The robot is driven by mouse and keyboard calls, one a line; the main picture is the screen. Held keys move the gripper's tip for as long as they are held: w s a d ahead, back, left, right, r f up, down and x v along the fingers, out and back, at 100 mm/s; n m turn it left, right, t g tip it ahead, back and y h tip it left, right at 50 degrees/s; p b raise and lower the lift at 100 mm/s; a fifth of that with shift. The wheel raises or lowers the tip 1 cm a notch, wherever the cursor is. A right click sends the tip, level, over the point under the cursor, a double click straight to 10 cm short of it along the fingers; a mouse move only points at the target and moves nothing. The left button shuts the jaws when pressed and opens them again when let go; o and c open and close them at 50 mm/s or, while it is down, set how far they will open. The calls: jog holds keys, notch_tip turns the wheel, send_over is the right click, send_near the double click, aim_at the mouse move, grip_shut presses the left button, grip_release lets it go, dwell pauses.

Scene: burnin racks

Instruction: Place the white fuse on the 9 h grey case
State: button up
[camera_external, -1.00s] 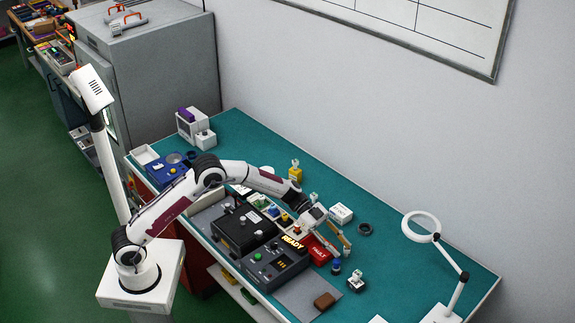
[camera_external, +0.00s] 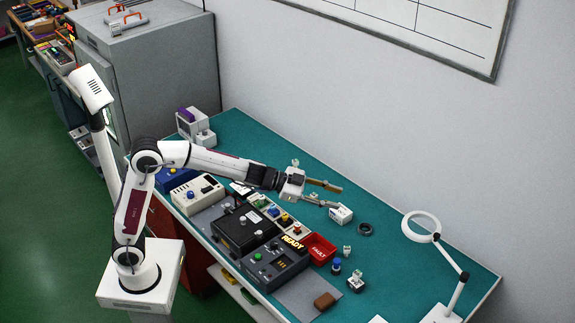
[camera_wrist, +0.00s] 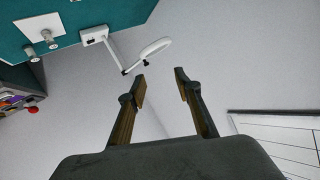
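My gripper (camera_external: 338,198) is raised over the back of the green bench, fingers pointing right. In the wrist view my gripper (camera_wrist: 160,73) is open with nothing between its fingers. I cannot tell for sure which piece is the white fuse; a small whitish piece (camera_external: 347,250) stands on the bench right of the red FAULT tray (camera_external: 319,248). No "9 h" marking is readable, so I cannot pick out the grey case. A dark piece with a white top (camera_external: 356,281) and a small blue-topped piece (camera_external: 336,267) stand nearby.
A black box (camera_external: 240,235) and a grey console with a READY display (camera_external: 277,266) fill the bench's middle. A white labelled box (camera_external: 341,214) and dark ring (camera_external: 364,230) lie toward the back. A ring lamp (camera_external: 421,226) stands right.

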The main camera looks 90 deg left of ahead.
jog(key=s+d+r+n+g+y, duration=0.2)
jog(key=s+n+g+y, duration=0.15)
jog(key=s, duration=1.55)
jog(key=s+d+f+g+h, duration=0.1)
jog(key=s+d+f, duration=0.2)
jog(key=s, duration=0.6)
jog(key=s+d+f+g+h, duration=0.1)
jog(key=s+d+f, duration=0.3)
jog(key=s, duration=0.5)
jog(key=s+d+f+g+h, duration=0.1)
jog(key=s+d+f+g, duration=0.2)
jog(key=s, duration=0.6)
jog(key=shift+s+d+f, duration=0.3)
jog(key=shift+s+f, duration=0.05)
jog(key=shift+f, duration=0.55)
